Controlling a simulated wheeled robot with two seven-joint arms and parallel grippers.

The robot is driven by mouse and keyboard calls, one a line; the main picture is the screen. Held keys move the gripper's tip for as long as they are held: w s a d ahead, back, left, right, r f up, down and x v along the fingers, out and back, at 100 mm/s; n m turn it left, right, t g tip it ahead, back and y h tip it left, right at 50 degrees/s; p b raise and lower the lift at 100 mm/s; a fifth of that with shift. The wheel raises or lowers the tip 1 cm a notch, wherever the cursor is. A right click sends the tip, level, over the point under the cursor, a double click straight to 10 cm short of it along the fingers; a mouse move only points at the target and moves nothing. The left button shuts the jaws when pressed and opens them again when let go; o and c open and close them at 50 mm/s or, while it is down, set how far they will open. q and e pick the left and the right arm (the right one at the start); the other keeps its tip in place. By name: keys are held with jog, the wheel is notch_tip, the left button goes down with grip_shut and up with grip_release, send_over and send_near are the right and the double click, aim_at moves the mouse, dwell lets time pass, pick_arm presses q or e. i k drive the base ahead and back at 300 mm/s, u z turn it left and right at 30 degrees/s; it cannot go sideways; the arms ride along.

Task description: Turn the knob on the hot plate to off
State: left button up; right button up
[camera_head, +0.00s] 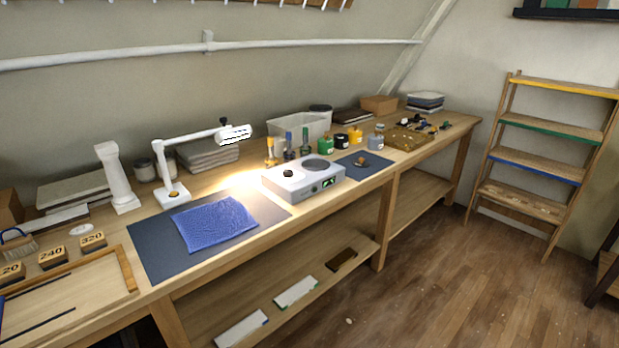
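The hot plate (301,189) is a low pale grey box on the long wooden workbench. A round dark heating disc (317,164) is on its top at the right. A small dark round piece (288,173) is on its top at the left. A green-lit display (329,182) shows on its front face, with a small dark round spot (313,189) left of it. I cannot tell for sure which round piece is the knob, or its setting. Neither of my grippers is in view.
A white desk lamp (173,193) shines left of the hot plate, near a blue cloth (215,222) on a dark mat (155,262). Small bottles (304,143) stand behind it. A small dark blue mat (373,171) lies to its right. Floor (440,280) in front is clear.

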aim_at(286, 173)
jog(key=u, duration=1)
jog(key=i, duration=0.45)
jog(key=z, duration=0.8)
